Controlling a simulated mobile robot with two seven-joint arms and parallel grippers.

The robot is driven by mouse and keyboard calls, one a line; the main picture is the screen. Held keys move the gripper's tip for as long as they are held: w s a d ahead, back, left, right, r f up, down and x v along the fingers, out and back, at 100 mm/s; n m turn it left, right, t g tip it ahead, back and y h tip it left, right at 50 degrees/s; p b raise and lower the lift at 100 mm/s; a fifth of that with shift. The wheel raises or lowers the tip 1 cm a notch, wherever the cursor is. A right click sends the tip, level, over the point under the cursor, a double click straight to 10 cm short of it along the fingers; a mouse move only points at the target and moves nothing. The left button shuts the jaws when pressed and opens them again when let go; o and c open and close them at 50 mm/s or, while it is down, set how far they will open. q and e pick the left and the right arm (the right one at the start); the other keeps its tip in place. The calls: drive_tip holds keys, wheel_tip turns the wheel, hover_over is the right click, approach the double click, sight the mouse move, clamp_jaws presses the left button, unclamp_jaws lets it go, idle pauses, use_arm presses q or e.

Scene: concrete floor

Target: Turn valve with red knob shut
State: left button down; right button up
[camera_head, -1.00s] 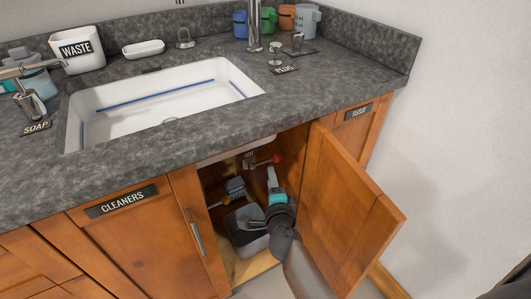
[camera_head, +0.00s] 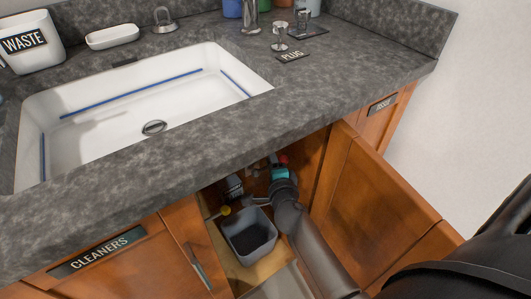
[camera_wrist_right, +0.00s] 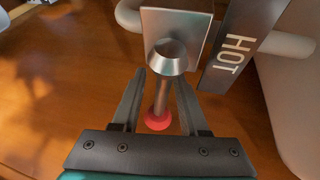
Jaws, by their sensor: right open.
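The valve with the red knob is inside the open cabinet under the sink. In the right wrist view its metal stem (camera_wrist_right: 160,95) comes off a square plate and ends in the round red knob (camera_wrist_right: 158,121). My right gripper (camera_wrist_right: 160,82) is open, with one finger on each side of the stem and knob; whether either finger touches is not clear. My left gripper is out of view.
A HOT label (camera_wrist_right: 242,40) and white pipe (camera_wrist_right: 290,45) lie close by the valve. The open cabinet door (camera_head: 375,205) is right of my arm; the counter (camera_head: 330,95) hangs above.

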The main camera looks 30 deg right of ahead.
clamp_jaws()
idle(0.4)
drive_tip(key=shift+r, duration=0.1)
idle(1.0)
